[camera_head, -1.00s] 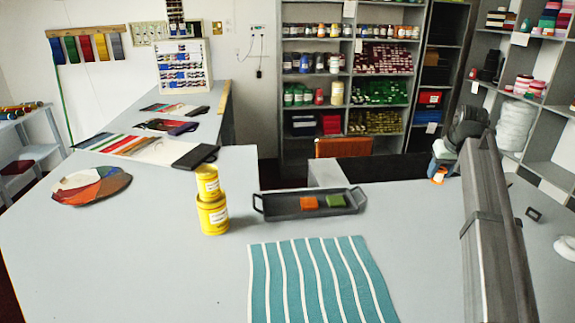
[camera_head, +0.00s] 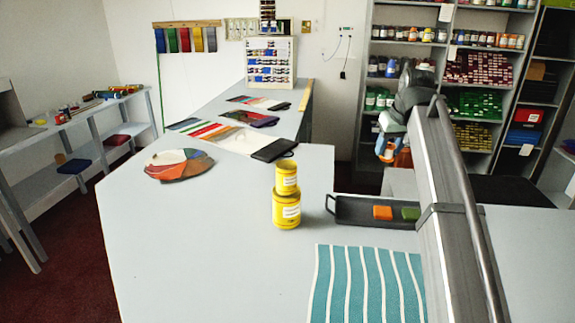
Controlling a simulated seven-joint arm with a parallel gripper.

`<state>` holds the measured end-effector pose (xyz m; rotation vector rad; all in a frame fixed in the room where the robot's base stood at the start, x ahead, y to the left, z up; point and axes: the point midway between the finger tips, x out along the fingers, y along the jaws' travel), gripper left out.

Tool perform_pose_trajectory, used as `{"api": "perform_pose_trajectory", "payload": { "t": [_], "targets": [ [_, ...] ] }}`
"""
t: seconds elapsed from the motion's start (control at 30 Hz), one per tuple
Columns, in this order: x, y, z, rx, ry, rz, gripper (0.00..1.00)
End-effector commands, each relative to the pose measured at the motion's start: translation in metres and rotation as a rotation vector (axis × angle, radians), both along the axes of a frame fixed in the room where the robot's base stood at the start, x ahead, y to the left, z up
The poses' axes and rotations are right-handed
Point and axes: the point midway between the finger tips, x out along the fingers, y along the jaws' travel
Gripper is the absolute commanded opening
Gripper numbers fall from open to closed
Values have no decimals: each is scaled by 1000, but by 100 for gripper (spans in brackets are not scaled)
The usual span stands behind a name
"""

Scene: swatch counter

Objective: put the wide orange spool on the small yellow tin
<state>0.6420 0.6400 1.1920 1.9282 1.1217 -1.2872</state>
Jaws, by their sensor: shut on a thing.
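The small yellow tin (camera_head: 286,178) stands upright on top of a larger yellow tin (camera_head: 286,209) on the grey counter. Nothing lies on its top. My gripper (camera_head: 388,152) is up behind the dark tray, to the right of the tins and well apart from them. It is shut on an orange thing (camera_head: 403,158), which I take for the wide orange spool; it is small in view and partly hidden by the fingers and my arm.
A dark tray (camera_head: 345,213) with an orange block (camera_head: 382,212) and a green block (camera_head: 410,213) sits right of the tins. A teal striped cloth (camera_head: 365,285) lies in front. A colour fan (camera_head: 179,164) lies left.

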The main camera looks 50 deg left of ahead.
Motion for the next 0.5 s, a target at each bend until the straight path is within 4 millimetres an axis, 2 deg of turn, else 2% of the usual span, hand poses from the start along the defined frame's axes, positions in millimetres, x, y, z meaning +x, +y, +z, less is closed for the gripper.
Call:
{"api": "perform_pose_trajectory", "payload": {
  "t": [0.03,0.2,0.5],
  "targets": [
    [-17,17,6,0,0,28,13],
    [-70,63,24,1,0,108,13],
    [-171,129,60,1,0,255,13]
  ]
}}
